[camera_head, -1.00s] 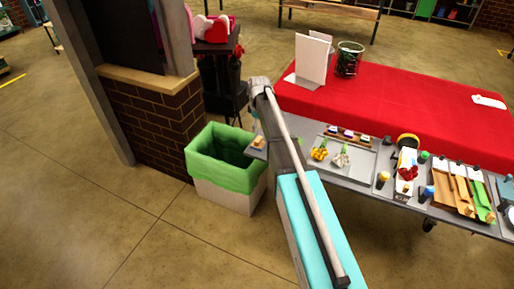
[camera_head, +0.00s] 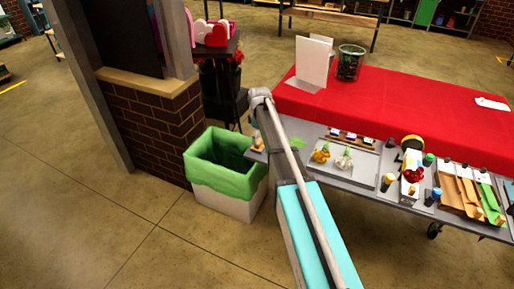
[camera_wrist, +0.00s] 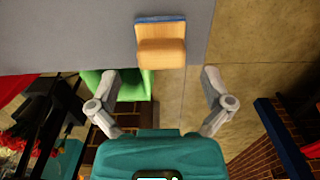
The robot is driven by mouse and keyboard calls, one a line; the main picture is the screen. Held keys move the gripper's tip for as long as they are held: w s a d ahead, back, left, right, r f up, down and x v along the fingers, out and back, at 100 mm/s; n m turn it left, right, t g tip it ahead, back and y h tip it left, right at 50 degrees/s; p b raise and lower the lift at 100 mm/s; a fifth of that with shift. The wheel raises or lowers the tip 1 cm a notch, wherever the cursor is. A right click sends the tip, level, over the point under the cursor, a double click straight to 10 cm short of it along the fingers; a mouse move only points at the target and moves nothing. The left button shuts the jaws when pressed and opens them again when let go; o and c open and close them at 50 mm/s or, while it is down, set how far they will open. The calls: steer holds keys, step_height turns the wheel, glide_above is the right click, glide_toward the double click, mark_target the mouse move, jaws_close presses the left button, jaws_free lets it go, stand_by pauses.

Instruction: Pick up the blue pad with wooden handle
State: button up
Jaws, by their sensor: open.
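The blue pad with wooden handle (camera_wrist: 161,44) lies on the grey table at its edge in the wrist view, top centre. Its wooden handle faces my gripper and a thin blue strip shows along its far side. In the head view it is a small tan shape (camera_head: 258,143) at the left end of the grey table, partly behind my arm. My gripper (camera_wrist: 160,78) is open and empty, with one finger to each side of the handle's line and short of it.
A bin with a green liner (camera_head: 226,175) stands beside the table's left end, under my arm. A tray with flowers (camera_head: 345,159) and several tools lie further right on the grey table (camera_head: 366,190). A brick pillar (camera_head: 150,125) is at left.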

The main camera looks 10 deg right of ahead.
mark_target(258, 141)
steer(key=shift+f, duration=0.1)
steer(key=shift+a+f+b, duration=0.1)
steer(key=shift+f+b, duration=2.45)
steer(key=shift+b, duration=0.05)
steer(key=c, duration=1)
steer(key=shift+r, duration=0.25)
step_height(258, 141, up, 3)
steer(key=p, duration=0.3)
steer(key=s+r+p, duration=0.3)
steer(key=s, duration=0.1)
steer(key=s+r+p, duration=0.3)
steer(key=s, duration=0.2)
steer(key=s+d+r+p, duration=0.1)
steer(key=s+r+p, duration=0.2)
steer(key=s+p, duration=0.1)
steer(key=shift+s+r, duration=0.3)
steer(key=shift+s, duration=0.15)
